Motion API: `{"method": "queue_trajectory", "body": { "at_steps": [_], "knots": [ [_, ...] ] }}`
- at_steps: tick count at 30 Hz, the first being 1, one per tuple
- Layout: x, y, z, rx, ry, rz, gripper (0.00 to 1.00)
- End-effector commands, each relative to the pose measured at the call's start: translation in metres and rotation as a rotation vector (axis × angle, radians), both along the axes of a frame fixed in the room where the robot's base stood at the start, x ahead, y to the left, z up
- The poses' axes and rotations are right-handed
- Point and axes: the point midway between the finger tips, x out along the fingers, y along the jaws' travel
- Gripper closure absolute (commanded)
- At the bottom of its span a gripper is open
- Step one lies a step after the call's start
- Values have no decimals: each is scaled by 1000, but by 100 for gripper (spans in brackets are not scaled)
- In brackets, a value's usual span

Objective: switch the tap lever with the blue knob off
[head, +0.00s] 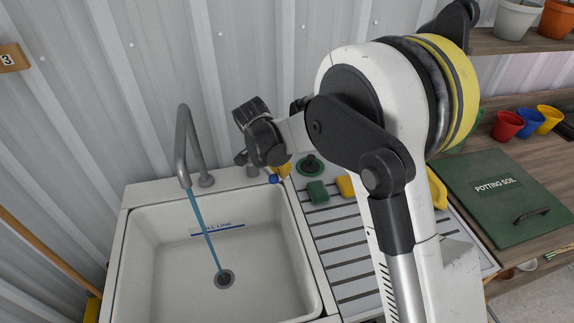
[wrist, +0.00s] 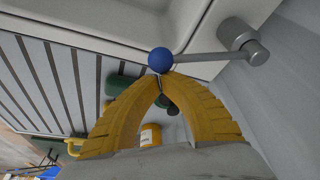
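The tap (head: 182,145) stands behind the sink, and a blue water stream (head: 205,230) runs from its spout into the basin. The blue knob (head: 274,179) shows at the sink's back right corner. In the wrist view the blue knob (wrist: 161,60) sits on the end of a grey lever (wrist: 200,58) that runs right to a round metal base (wrist: 243,42). My gripper (wrist: 161,79) has yellow fingers whose tips meet, with nothing seen between them. The tips are right beside the knob; I cannot tell whether they touch it. In the head view my arm partly hides the gripper.
The white sink (head: 132,260) has a ribbed drainboard (head: 345,262) on its right, with a green sponge (head: 317,192) and yellow items. A green potting soil box (head: 500,200) and coloured pots stand farther right. A corrugated metal wall (head: 90,90) is close behind.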

Motion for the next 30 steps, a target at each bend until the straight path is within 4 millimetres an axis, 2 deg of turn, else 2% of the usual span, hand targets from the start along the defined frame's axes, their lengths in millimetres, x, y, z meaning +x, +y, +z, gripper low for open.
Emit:
{"method": "queue_trajectory", "body": {
  "at_steps": [10,18,30],
  "knots": [
    [-21,26,0,0,0,-251,100],
    [-28,37,0,0,0,-249,100],
    [-29,40,0,0,0,-249,100]
  ]
}}
